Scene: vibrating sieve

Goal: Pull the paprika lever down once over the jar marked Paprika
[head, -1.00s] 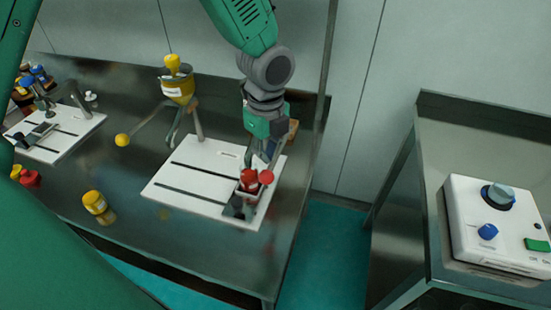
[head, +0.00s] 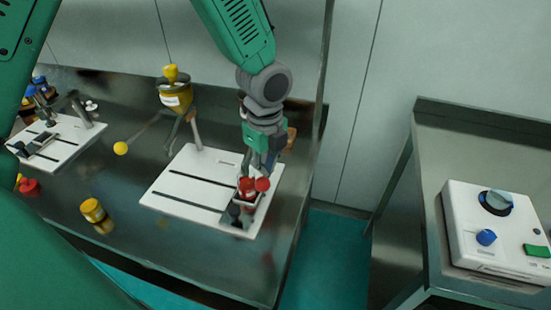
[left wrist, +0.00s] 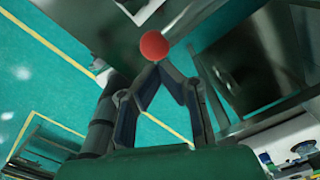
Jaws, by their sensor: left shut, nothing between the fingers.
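My left gripper (head: 266,166) points down over the right side of the white board (head: 205,172). It is shut and empty. The red ball knob (head: 262,184) sits right at its fingertips. In the left wrist view the same red ball (left wrist: 153,46) shows just past the closed fingertips (left wrist: 160,66); I cannot tell whether they touch. A red part (head: 246,188) stands beside the knob, partly behind the gripper, above a dark grey piece on the board. I can read no Paprika label, and the jar is not clear. My right gripper is out of view.
A yellow jar (head: 92,210) and a red item (head: 28,187) stand on the metal table. A control box (head: 495,232) is on the right-hand bench, across a floor gap.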

